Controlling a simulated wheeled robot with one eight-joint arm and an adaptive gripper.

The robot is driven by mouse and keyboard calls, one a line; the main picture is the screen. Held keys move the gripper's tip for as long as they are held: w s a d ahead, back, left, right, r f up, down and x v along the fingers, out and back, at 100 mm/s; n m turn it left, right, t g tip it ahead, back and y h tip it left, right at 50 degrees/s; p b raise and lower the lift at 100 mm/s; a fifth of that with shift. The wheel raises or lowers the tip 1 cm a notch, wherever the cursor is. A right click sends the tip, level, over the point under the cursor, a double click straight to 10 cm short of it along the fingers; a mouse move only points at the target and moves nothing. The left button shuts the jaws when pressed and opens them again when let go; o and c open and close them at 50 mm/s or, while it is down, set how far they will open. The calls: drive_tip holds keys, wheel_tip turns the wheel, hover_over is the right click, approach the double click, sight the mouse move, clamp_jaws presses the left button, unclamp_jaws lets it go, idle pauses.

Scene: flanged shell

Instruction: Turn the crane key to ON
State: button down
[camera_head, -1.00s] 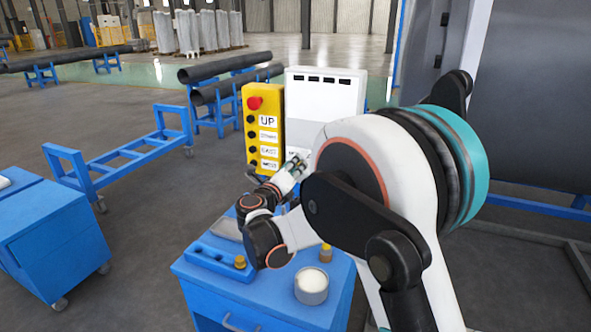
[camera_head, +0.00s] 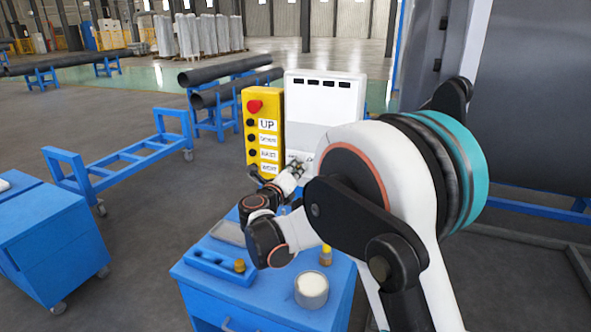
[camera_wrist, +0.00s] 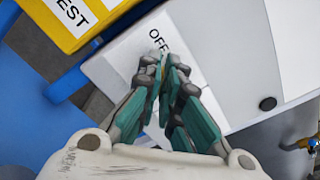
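The white control box (camera_head: 325,100) stands upright behind the blue cart, right of the yellow button panel (camera_head: 264,133). My gripper (camera_head: 296,166) is at the lower left of its front face. In the wrist view, my gripper (camera_wrist: 166,66) has its teal fingertips close together at the white face (camera_wrist: 203,30), just beside the printed "OFF" label (camera_wrist: 158,40). A thin yellowish sliver shows between the tips; I cannot tell whether it is the key. The key is not clearly seen, and the fingers cover the spot beneath them. No ON label is visible.
The blue cart (camera_head: 215,291) carries a white-topped round container (camera_head: 311,289), a small yellow-brown item (camera_head: 326,255) and a blue tray (camera_head: 215,262). Another blue cabinet (camera_head: 50,238) stands left. Dark pipes (camera_head: 225,67) lie on blue stands behind. Open floor lies between the cabinet and the cart.

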drive_tip(key=m, duration=1.1)
drive_tip(key=d+m, duration=0.1)
drive_tip(key=m, duration=0.5)
drive_tip(key=shift+s+f+p, duration=0.1)
drive_tip(key=shift+s+p, duration=0.1)
drive_tip(key=shift+p, duration=0.1)
drive_tip(key=shift+m, duration=0.4)
drive_tip(key=c, duration=1.8)
unclamp_jaws()
drive_tip(key=shift+s, duration=0.1)
